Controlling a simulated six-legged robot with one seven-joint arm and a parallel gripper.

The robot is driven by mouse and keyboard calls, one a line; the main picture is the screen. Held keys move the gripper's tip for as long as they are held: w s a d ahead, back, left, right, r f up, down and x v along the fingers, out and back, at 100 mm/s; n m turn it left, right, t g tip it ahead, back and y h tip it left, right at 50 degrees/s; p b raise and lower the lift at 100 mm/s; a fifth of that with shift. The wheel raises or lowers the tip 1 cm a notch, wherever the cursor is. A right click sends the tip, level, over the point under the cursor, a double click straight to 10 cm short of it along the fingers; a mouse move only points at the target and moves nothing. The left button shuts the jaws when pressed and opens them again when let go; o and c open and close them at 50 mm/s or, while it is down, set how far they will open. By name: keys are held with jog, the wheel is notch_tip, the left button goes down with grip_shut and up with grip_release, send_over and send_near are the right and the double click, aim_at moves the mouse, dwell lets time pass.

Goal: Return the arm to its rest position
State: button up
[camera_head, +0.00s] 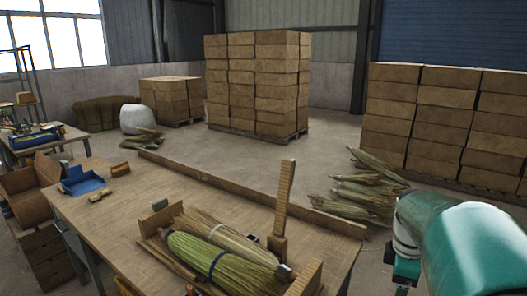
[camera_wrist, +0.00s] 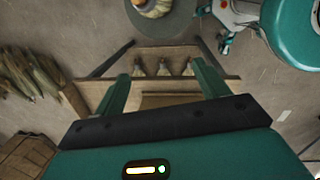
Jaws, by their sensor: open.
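My gripper (camera_wrist: 161,72) shows in the wrist view with its two green fingers spread wide apart. Nothing is between the fingers. Beyond them and below is a wooden frame (camera_wrist: 178,53) holding several pale broom-like pieces, apart from the fingers as far as I can tell. In the head view my teal arm fills the lower right, and my gripper is out of that picture.
The wooden workbench (camera_head: 130,225) carries green straw bundles (camera_head: 218,258), an upright wooden post (camera_head: 283,205) and a blue tray (camera_head: 82,181). Straw bundles (camera_head: 368,190) lie on the floor near stacked boxes (camera_head: 440,125). A round grey base (camera_wrist: 167,22) stands beyond the frame. Open floor lies behind the bench.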

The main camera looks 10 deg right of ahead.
jog(key=s+a+r+m+t, duration=0.1)
jog(key=s+a+m, duration=0.1)
jog(key=a, duration=0.6)
jog(key=s+a+r+m+t+y, duration=0.1)
jog(key=a+m, duration=0.3)
jog(key=a, duration=0.5)
jog(key=s+a+r+m+t, duration=0.1)
jog(key=s+a+m+t, duration=0.2)
jog(key=a, duration=0.6)
jog(key=shift+s+r+m, duration=0.15)
jog(key=shift+r+m, duration=0.15)
jog(key=shift+m, duration=0.1)
jog(key=c, duration=0.7)
jog(key=shift+c, duration=0.6)
jog(key=shift+s+d, duration=0.1)
jog(key=shift+d, duration=0.05)
